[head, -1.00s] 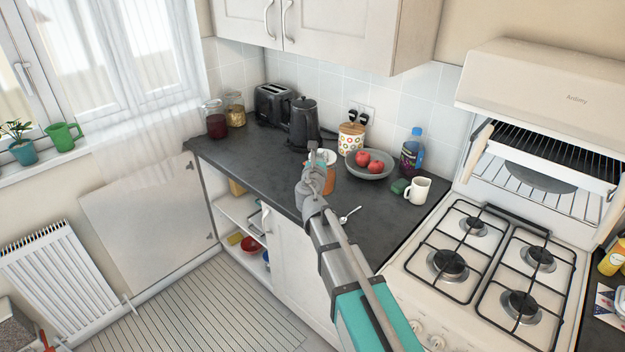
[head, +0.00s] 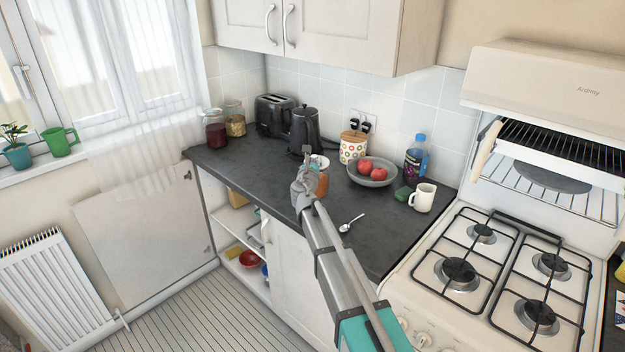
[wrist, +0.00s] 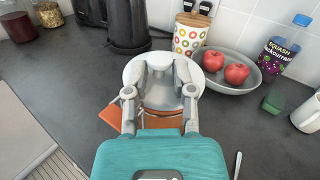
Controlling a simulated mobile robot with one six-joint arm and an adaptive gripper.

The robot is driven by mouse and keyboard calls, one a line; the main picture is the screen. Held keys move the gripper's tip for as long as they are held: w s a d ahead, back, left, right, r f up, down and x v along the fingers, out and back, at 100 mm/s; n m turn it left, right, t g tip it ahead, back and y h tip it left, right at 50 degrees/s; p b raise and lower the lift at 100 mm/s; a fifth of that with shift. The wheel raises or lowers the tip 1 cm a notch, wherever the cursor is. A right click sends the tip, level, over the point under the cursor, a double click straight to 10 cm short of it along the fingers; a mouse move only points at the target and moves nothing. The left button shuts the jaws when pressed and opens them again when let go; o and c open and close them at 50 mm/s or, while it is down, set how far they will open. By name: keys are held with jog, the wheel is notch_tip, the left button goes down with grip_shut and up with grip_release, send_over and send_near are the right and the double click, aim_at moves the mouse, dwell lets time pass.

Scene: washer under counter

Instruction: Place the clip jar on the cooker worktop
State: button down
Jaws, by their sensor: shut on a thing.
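The clip jar, with a pale round lid and orange contents (head: 322,186), is at the middle of the dark worktop (head: 255,163), partly hidden behind my gripper (head: 306,178). In the wrist view, my gripper (wrist: 160,95) is shut on the jar, with its fingers over the pale lid (wrist: 134,72). Orange shows below the lid. I cannot tell whether the jar's base touches the worktop. The white cooker (head: 452,318) with its gas burners stands to the right of this worktop.
A fruit bowl (head: 386,182), patterned canister (head: 352,150), squash bottle (head: 415,160), green sponge (head: 402,194) and white mug (head: 423,198) stand right of the jar. A kettle (head: 303,130) is behind it. A spoon (head: 350,223) lies in front. Clear worktop lies to the left.

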jog(key=shift+w+a+f+b, duration=0.15)
jog(key=shift+w+f+b, duration=0.35)
jog(key=shift+w+f, duration=0.25)
jog(key=shift+f, duration=0.1)
jog(key=shift+w+a+f+b, duration=0.1)
jog(key=shift+w+f+b, duration=0.3)
jog(key=shift+f+b, duration=0.35)
jog(key=shift+s+f+b, duration=0.1)
jog(key=shift+f+b, duration=1.1)
jog(key=shift+b, duration=0.1)
jog(key=shift+c, duration=2.3)
grip_release()
jog(key=shift+r, duration=0.1)
jog(key=s, duration=1.2)
jog(key=shift+a, duration=0.4)
